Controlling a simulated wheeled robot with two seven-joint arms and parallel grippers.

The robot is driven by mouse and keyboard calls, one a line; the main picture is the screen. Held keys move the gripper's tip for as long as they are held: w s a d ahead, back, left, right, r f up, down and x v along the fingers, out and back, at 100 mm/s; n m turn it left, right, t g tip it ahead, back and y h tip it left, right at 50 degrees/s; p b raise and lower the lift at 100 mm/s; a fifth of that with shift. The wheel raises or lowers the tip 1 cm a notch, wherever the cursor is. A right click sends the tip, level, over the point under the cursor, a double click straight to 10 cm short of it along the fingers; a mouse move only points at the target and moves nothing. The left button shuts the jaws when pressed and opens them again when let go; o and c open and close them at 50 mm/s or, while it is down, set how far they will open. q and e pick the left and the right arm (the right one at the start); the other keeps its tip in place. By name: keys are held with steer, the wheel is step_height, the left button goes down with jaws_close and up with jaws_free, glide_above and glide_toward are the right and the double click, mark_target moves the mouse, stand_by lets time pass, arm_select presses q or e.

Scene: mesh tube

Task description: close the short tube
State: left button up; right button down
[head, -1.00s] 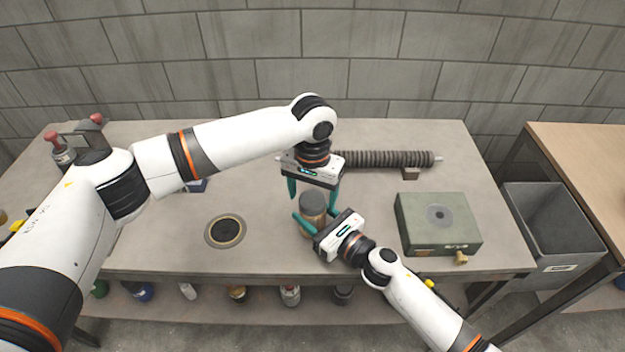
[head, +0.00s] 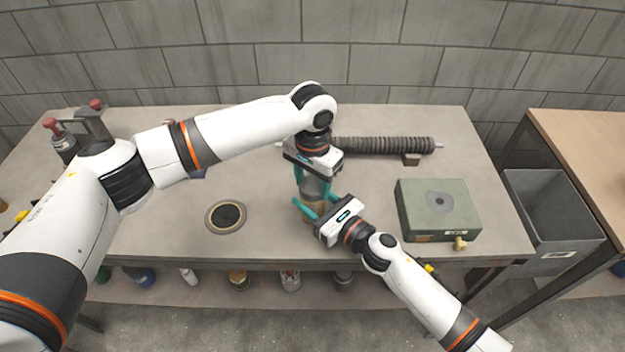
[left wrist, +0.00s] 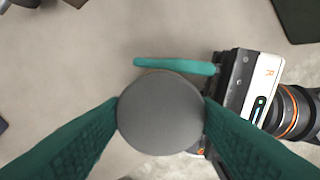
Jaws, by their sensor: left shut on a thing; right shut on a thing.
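The short tube (head: 309,213) stands upright near the front middle of the table, with a tan body and a grey cap (head: 314,187) at its top. The cap also shows from above as a grey disc in the left wrist view (left wrist: 160,112). My left gripper (head: 314,192) points down from above and is shut on the cap, one teal finger on each side. My right gripper (head: 308,211) comes in from the right and is shut around the tube's body, below the cap. Whether the cap sits fully down on the tube is hidden by the fingers.
A round dark-centred disc (head: 226,217) lies flat to the left. A green box (head: 438,209) with a brass fitting stands to the right. A ribbed dark hose (head: 385,145) lies at the back. A grey bin (head: 553,220) stands beyond the table's right end.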

arm_select(q)
steer(key=m, duration=0.5)
steer(key=o, duration=1.1)
steer(key=shift+o, duration=0.2)
step_height(320, 180, up, 12)
arm_select(e)
steer(key=c, duration=0.5)
jaws_free()
